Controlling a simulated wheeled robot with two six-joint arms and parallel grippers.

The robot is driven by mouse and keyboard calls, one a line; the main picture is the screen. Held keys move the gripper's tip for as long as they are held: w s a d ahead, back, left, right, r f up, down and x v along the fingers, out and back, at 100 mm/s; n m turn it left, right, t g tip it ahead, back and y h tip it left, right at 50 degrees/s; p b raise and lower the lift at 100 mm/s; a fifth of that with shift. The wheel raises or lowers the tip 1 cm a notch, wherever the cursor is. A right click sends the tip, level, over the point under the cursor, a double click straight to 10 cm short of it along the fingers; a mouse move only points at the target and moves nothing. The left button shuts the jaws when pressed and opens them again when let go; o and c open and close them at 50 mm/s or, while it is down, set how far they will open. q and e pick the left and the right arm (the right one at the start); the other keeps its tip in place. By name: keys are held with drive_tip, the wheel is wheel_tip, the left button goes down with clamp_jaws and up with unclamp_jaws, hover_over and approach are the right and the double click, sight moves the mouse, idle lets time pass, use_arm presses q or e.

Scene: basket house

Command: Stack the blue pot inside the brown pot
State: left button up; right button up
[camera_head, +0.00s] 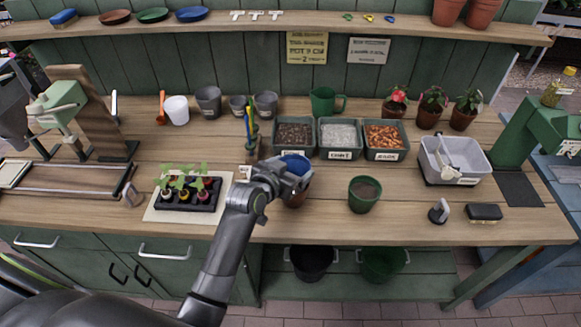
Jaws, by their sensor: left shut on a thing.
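The blue pot (297,164) is near the middle of the bench, its open blue rim facing up. My left gripper (286,176) comes in from the lower left and is shut on the pot's near left side. The brown pot (295,200) shows only as a small brown part just below the blue pot. My gripper and the blue pot hide most of it. I cannot tell whether the blue pot sits inside the brown pot or is held above it. My right gripper is not in view.
A green pot (364,195) stands to the right. Trays of filling (340,157) stand behind. A seedling tray (188,193) is at left, a grey bin (453,177) at right. A black bucket (311,262) is below the bench. The bench's front edge is close to the pots.

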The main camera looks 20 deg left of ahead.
use_arm(q)
drive_tip(key=o, duration=1)
drive_tip(key=b+v, duration=0.2)
drive_tip(key=v, duration=1.5)
drive_tip(key=shift+s+b, duration=0.25)
drive_tip(key=shift+b, duration=0.05)
